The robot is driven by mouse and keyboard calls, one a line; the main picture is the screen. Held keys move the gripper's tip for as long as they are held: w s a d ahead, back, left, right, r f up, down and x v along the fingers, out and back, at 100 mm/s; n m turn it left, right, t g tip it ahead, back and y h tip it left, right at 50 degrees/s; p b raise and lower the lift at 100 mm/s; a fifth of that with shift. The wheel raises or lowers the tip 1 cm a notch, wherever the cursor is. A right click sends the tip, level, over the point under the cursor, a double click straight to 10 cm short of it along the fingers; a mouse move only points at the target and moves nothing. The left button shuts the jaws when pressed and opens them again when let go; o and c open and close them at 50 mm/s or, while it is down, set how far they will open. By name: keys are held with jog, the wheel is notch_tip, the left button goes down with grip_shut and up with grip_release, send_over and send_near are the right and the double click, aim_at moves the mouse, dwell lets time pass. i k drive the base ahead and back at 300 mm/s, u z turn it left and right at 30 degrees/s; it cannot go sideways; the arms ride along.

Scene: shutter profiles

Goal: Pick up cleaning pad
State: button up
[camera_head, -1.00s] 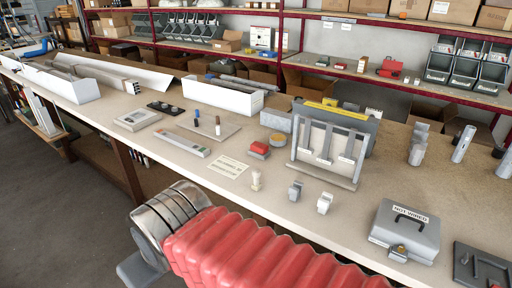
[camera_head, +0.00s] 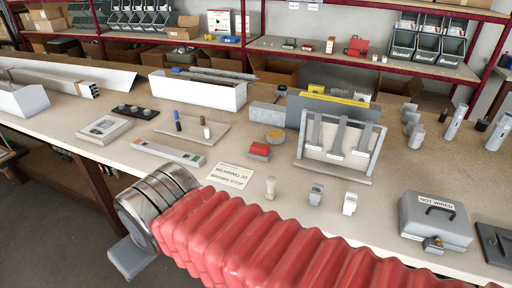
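I cannot tell for sure which thing is the cleaning pad. A small block with a red top and grey base (camera_head: 259,151) lies on the bench (camera_head: 120,155), left of the grey rack. A round tin with a yellowish top (camera_head: 275,137) sits just behind it. A light grey rectangular block (camera_head: 266,115) stands behind the tin. My arm, with a red ribbed sleeve and a metal ringed joint, crosses the bottom of the view in front of the bench. My gripper's fingers do not show.
A grey rack with upright profiles (camera_head: 337,150) stands right of the red-topped block. A paper card (camera_head: 230,176) and small upright fittings (camera_head: 316,194) lie near the front edge. A grey "NOT WIRED" box (camera_head: 435,222) is at right. Bare bench shows around the card.

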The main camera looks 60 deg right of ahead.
aim_at(260, 151)
jog(key=z, duration=0.2)
jog(key=i, duration=1.1)
jog(key=z, duration=0.25)
